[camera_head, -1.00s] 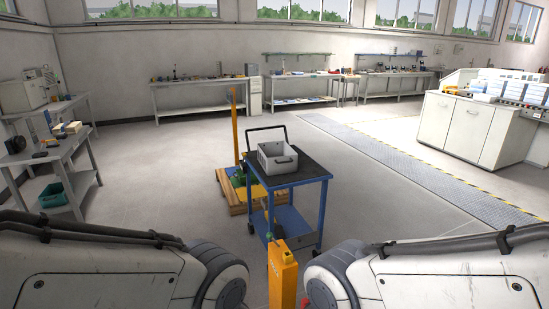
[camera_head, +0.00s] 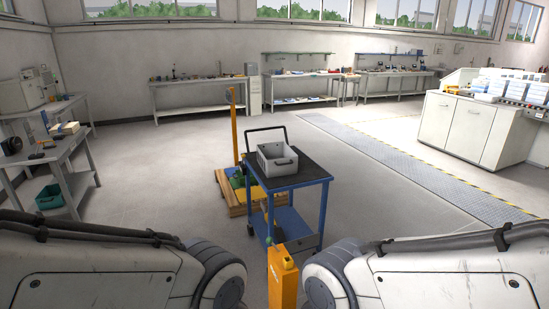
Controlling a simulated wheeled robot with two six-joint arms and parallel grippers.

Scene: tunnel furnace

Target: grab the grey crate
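The grey crate (camera_head: 284,169) sits on the black top of a blue cart (camera_head: 311,176), in the middle of the head view. It is upright, open at the top, and has a dark handle opening on its near side. It looks empty as far as I can see inside. Both my arms show only as large grey links at the bottom left and bottom right corners, well short of the cart. Neither gripper shows in the view.
A yellow post (camera_head: 282,275) stands close in front, between my arms and the cart. A wooden pallet (camera_head: 236,205) with a tall orange post lies left of the cart. Benches line the left and back walls. A white cabinet (camera_head: 462,130) stands at right.

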